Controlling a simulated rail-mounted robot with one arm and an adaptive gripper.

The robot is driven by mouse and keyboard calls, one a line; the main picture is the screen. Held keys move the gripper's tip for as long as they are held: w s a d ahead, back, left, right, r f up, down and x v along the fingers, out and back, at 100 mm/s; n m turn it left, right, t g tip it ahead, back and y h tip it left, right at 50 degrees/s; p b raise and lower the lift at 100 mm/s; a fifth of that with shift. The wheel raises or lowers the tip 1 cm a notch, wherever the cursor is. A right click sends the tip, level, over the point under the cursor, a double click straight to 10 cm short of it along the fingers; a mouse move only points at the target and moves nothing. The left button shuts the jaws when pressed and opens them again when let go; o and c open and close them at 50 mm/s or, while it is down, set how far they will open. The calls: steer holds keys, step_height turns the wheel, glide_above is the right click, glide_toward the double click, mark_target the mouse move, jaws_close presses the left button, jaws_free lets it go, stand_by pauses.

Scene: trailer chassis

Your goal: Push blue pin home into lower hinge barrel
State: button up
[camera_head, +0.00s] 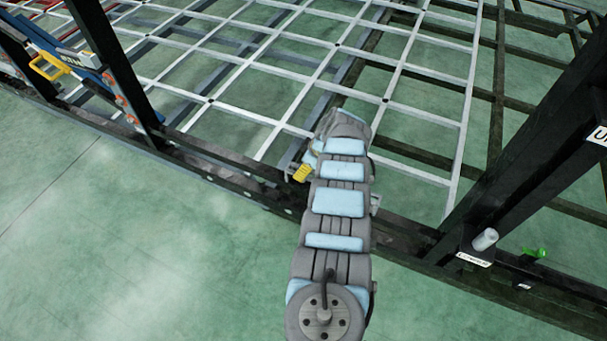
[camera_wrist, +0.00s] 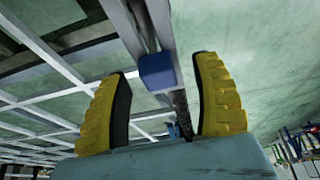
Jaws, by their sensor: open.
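My gripper (camera_wrist: 163,65) is open, its two yellow fingers spread wide in the wrist view. A blue block-shaped piece (camera_wrist: 157,74) shows in the gap between them, at the end of a grey bar; neither finger appears to touch it. I cannot tell whether it is the blue pin. In the head view, one yellow finger of my gripper (camera_head: 302,172) shows by the frame's near rail; my arm hides the rest. At the right, a pale cylinder (camera_head: 485,239) stands by a white label that seems to read LOWER. I cannot identify the lower hinge barrel for certain.
A pale grid frame (camera_head: 285,85) spans the back, with a dark near rail (camera_head: 225,160). A thick dark post (camera_head: 535,140) rises at the right, beside a green fitting (camera_head: 535,252). Dark posts and a yellow handle (camera_head: 48,66) are at the left. The green floor in front is clear.

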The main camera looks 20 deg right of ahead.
steer(key=shift+w+a+f, duration=0.1)
steer(key=shift+f, duration=0.25)
steer(key=shift+r, duration=0.1)
jaws_close()
